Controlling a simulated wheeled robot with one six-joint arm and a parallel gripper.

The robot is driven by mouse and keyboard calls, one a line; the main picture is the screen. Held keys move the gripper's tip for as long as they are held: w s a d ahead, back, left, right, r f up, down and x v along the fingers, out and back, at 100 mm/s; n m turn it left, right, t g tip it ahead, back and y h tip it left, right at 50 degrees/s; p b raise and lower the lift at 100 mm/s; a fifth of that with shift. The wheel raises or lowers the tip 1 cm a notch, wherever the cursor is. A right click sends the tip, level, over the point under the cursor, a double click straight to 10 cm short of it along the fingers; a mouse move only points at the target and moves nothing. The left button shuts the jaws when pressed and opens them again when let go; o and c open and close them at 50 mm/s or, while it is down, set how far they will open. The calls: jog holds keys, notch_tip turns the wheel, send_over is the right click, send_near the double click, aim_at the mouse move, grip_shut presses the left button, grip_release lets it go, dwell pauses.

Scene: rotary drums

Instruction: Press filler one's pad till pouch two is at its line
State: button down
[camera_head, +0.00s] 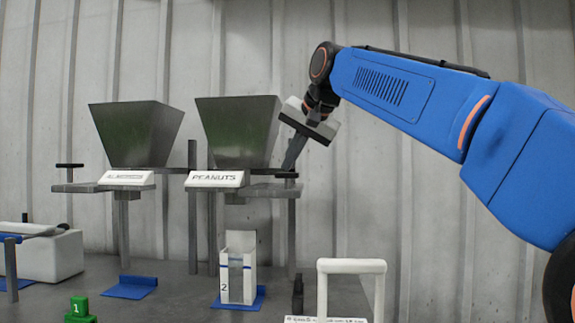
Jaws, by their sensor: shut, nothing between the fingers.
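Pouch two (237,284), white with a "2", a blue line and a grey window strip, stands upright on a blue base below the spout of the PEANUTS filler (240,130). The level in its window is hard to tell. A dark pad (287,175) sticks out at this filler's right side. My gripper (288,168) is shut and empty, pointing down and left, with its tips at the pad; whether they touch it I cannot tell. A second filler (137,133) stands at left, with its own pad (70,165). No filler number is readable.
A blue base (130,287) under the left filler is empty. A green block marked "1" (78,309) is at front left. A white frame (351,266) stands at front right, beside a small dark post (297,294). A white machine (50,256) is at far left.

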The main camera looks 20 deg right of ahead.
jog(key=shift+f, duration=0.25)
jog(key=shift+r, duration=0.15)
dwell(0.4)
jog(key=shift+r, duration=1.9)
jog(key=shift+r, duration=0.15)
notch_tip(320, 180, up, 5)
jog(key=shift+f, duration=0.15)
dwell(0.3)
